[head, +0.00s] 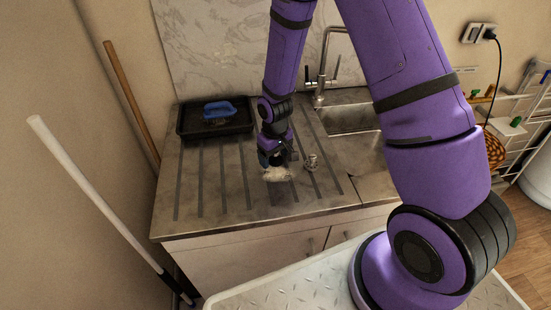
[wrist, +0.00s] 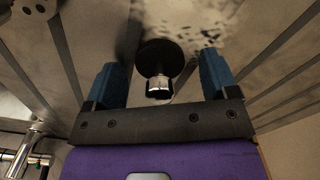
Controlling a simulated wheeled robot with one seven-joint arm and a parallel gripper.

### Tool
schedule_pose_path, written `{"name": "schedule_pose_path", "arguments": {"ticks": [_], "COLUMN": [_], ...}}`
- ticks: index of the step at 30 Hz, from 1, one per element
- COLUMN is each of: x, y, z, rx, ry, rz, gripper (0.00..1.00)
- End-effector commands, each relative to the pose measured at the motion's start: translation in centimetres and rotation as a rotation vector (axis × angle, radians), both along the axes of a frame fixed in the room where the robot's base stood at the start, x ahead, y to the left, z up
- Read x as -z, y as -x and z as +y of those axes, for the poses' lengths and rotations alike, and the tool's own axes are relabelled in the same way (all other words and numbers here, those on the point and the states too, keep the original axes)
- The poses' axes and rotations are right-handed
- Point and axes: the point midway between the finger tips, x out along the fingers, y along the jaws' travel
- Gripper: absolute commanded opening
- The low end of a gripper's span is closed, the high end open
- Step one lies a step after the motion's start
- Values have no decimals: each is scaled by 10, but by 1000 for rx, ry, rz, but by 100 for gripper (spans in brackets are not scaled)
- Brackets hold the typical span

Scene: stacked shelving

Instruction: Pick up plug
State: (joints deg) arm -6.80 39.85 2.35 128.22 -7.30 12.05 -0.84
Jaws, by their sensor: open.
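The plug (wrist: 160,58) shows in the wrist view as a black round disc with a shiny metal knob. It lies on the grooved metal drainboard (head: 227,190), between the two blue fingers of my gripper (wrist: 161,70) as seen in this view. The fingers are apart, with a gap on each side of the plug, and do not appear to touch it. In the head view my gripper (head: 272,161) is low over the drainboard. I cannot make out the plug in that view; the gripper probably hides it.
A pale, dark-speckled object (head: 278,174) lies just in front of my gripper. A small metal item (head: 312,162) stands to its right. A black tray (head: 190,130) with a blue-topped item (head: 219,110) sits back left. The tap (head: 321,80) and sink are right.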

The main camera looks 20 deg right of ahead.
Motion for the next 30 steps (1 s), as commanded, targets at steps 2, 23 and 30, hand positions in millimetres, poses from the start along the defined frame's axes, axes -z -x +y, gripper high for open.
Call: {"name": "schedule_pose_path", "arguments": {"ticks": [2,23,30], "x": [2,1,-3], "y": [0,0,-1], "z": [0,0,1], "rx": [0,0,0], "ry": [0,0,0], "rz": [0,0,-1], "gripper": [80,26,26]}}
